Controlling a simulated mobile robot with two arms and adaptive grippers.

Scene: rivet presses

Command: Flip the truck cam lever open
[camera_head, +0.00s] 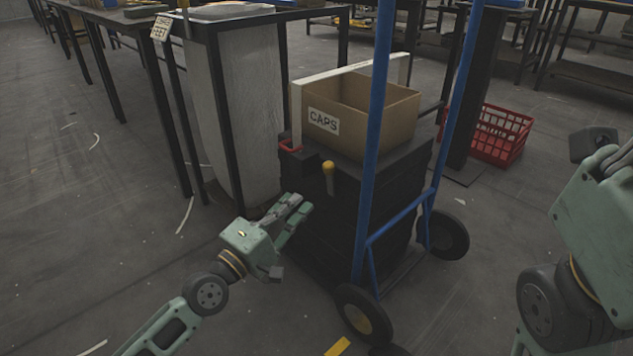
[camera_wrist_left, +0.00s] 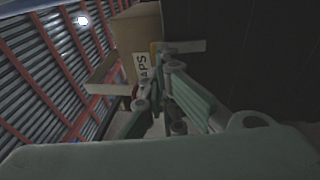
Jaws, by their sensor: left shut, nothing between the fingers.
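A short lever with a yellow knob (camera_head: 328,168) stands upright on the front of the dark load on the blue hand truck (camera_head: 372,150). A red handle (camera_head: 289,146) sits just left of it; I cannot tell which of the two is the cam lever. My left gripper (camera_head: 306,206) is shut and empty, low and to the left of the yellow knob, apart from it in the picture. In the left wrist view its fingers (camera_wrist_left: 168,65) cover part of the truck load. My right gripper's body (camera_head: 598,210) is at the right edge; its fingers are hidden.
An open carton marked CAPS (camera_head: 345,110) sits on the dark load (camera_head: 410,158). A red crate (camera_head: 500,135) is on the floor behind the truck. The floor at front left is mostly clear.

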